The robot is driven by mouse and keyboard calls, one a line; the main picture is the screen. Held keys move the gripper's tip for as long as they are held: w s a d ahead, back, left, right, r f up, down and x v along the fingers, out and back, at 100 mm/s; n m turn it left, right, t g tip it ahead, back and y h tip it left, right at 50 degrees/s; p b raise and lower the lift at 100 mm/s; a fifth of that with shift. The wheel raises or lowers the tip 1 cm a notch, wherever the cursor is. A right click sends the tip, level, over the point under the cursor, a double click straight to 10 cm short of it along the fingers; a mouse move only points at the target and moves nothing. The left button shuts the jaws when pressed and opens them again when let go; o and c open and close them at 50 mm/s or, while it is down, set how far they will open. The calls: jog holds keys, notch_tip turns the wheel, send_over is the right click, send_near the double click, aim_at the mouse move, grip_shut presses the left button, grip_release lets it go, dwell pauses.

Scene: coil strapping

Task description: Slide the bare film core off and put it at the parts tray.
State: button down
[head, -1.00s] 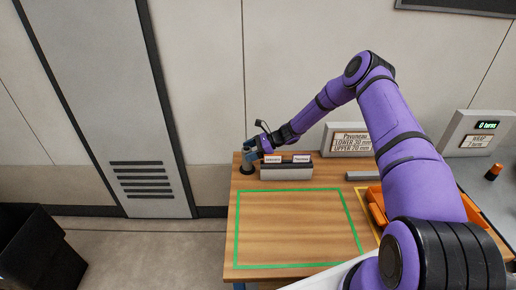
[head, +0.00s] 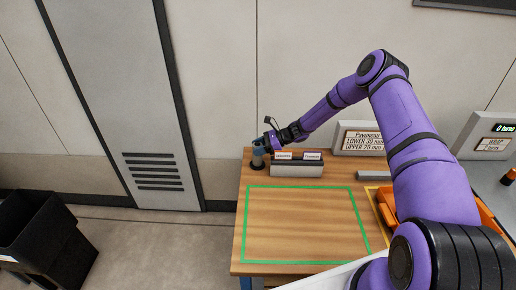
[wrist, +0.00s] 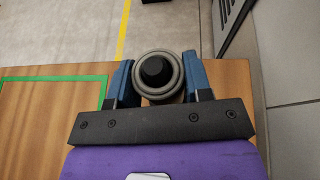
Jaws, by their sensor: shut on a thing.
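The bare film core (wrist: 158,93) is a grey ring seen from above in the wrist view, around a black post end (wrist: 155,71). In the head view the core (head: 258,157) is upright on a dark base at the table's back left corner. My gripper (wrist: 158,80) has its blue fingers on both sides of the core and is shut on it. My gripper (head: 262,147) partly hides the core in the head view. An orange tray (head: 387,208) on the right is largely hidden behind my arm.
A grey holder with labels (head: 297,170) stands just right of the core. A green outline (head: 300,187) marks a clear area of the wooden table (head: 300,225). Black bins (head: 45,235) stand on the floor at left.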

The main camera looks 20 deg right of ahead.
jog(key=shift+r, duration=0.15)
jog(key=shift+r, duration=4.35)
jog(key=shift+r, duration=0.15)
jog(key=shift+r, duration=2.35)
